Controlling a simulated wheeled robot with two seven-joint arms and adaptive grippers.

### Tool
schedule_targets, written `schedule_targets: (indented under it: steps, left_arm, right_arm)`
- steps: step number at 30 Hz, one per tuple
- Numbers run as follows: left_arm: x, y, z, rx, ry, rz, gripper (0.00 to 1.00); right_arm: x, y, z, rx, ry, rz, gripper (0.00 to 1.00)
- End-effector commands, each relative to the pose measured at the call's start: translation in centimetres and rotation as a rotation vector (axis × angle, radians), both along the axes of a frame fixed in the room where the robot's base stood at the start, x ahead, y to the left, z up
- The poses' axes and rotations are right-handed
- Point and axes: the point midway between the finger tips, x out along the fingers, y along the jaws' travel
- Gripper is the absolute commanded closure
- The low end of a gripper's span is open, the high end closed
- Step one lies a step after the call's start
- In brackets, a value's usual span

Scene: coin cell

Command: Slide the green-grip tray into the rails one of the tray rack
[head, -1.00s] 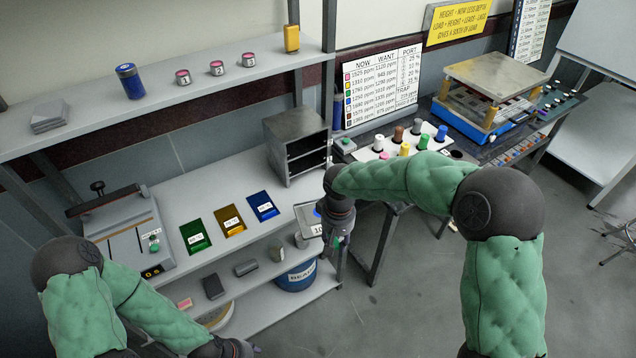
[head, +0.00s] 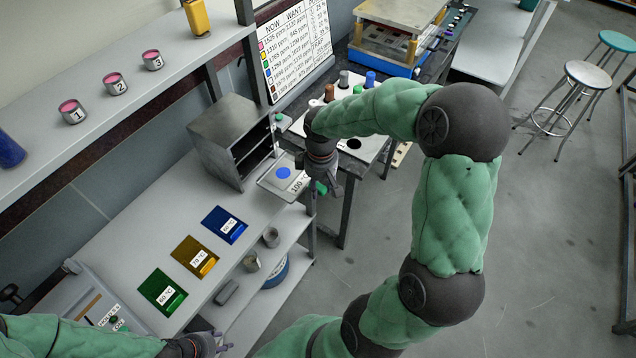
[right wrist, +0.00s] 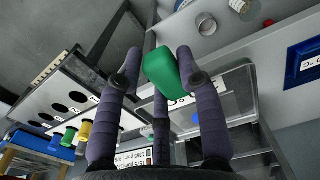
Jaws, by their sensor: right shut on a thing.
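The tray rack (head: 215,135) is a grey metal box on the bench, with its open slotted side facing right. The flat tray (head: 270,187) carries a blue disc and a 100 °C label, and is in front of the rack's open side, apart from it. My right gripper (head: 327,186) is shut on the tray's green grip. The right wrist view shows the green grip (right wrist: 160,72) between the fingers and the tray (right wrist: 238,92) beyond. My left gripper (head: 220,347) is low at the bottom edge; its opening is unclear.
Green, amber and blue plates (head: 222,225) lie on the bench left of the tray. A shelf (head: 100,110) with numbered tins hangs above. A board with coloured pegs (head: 350,140) stands behind my right gripper. Open floor lies to the right.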

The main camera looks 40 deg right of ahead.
Motion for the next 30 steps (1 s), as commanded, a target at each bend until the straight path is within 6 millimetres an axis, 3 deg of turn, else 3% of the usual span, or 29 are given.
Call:
schedule_targets:
  steps: [8,30]
  left_arm:
    - [0.0,0.0,0.0,0.0,-0.001,0.0,0.6]
    - [0.0,0.0,-1.4,0.0,-0.001,0.0,0.6]
  right_arm:
    - [0.2,0.0,-0.2,0.0,-0.004,0.002,1.0]
    - [2.9,0.8,-2.6,0.0,-0.004,0.002,1.0]
